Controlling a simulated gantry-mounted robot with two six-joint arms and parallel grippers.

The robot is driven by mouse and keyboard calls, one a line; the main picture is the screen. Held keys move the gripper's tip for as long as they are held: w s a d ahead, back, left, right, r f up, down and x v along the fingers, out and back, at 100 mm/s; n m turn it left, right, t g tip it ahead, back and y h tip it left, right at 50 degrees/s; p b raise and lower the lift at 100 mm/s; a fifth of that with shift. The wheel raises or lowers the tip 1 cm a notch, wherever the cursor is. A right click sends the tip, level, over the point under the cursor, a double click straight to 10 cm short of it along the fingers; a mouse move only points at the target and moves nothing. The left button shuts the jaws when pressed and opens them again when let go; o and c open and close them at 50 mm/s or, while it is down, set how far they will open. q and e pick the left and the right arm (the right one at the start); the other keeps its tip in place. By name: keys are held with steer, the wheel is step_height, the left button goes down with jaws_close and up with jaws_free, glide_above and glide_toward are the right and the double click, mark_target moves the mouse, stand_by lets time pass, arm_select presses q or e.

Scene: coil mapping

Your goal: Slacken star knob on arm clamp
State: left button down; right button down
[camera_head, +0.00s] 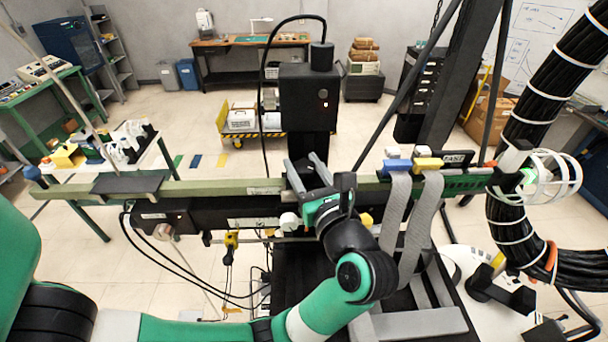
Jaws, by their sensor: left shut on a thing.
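My left gripper (301,160) reaches up from its teal body, with two grey fingers set against the front of the black upright, low on it. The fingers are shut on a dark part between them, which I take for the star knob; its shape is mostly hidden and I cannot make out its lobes. The arm clamp on the long horizontal beam (220,188) is largely hidden behind my gripper and wrist. A white round knob (289,221) and a yellow knob (366,219) sit beside my gripper body, apart from the fingers. My right gripper is not in view.
Grey straps (395,225) hang from the beam just right of my wrist. Thick black cable bundles (525,180) fill the right side, near a white cage (550,177). Thin black cables loop below the beam. A cluttered bench (75,185) stands at left.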

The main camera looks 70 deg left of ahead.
arm_select(q)
steer(key=shift+w+f+n+g+b, duration=0.1)
steer(key=shift+f+n+g+b, duration=0.4)
steer(key=shift+g, duration=0.4)
steer(key=shift+r+n+g+b, duration=0.35)
steer(key=shift+n+g+b, duration=0.25)
steer(key=shift+g, duration=0.2)
steer(key=shift+r, duration=0.15)
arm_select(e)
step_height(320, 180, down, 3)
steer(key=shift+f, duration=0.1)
